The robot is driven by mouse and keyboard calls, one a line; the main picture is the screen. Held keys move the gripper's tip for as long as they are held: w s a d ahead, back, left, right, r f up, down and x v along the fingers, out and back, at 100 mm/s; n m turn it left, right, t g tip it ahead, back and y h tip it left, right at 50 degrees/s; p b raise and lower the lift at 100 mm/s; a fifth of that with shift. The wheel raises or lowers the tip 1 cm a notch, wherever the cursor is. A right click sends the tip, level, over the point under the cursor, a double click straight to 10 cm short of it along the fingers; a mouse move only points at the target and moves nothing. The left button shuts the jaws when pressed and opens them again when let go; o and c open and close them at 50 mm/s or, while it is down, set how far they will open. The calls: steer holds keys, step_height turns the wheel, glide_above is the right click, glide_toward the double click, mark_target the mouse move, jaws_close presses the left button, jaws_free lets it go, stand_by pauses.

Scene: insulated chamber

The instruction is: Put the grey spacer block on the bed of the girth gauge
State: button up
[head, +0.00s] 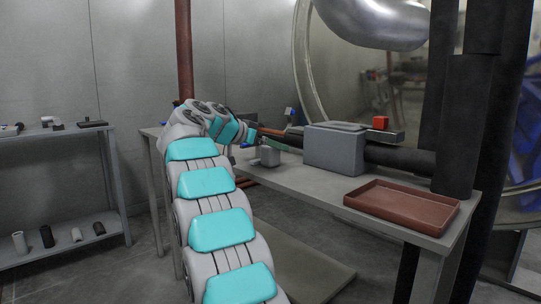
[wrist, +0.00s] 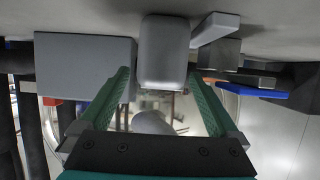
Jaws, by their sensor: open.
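A grey block with rounded edges, which looks like the spacer block (wrist: 163,45), stands on the bench. In the wrist view it lies between and just beyond my fingertips, with a narrow gap on each side. In the head view a small grey block (head: 270,156) shows on the bench just under my gripper (head: 258,133). My gripper (wrist: 160,78) is open and empty. A large grey housing (head: 335,148) stands right of the block, with a bar and red piece (head: 380,122) at its right; it may be the girth gauge, but I cannot tell. Its bed is not clearly visible.
A reddish-brown tray (head: 400,207) sits empty at the bench's right end. In the wrist view, a grey bar (wrist: 215,28) and a blue piece (wrist: 250,92) lie close to the right finger. A shelf (head: 60,131) with small parts stands at far left. Dark pipes rise at the right.

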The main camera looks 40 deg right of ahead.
steer(key=shift+c, duration=0.2)
jaws_close()
stand_by(0.6)
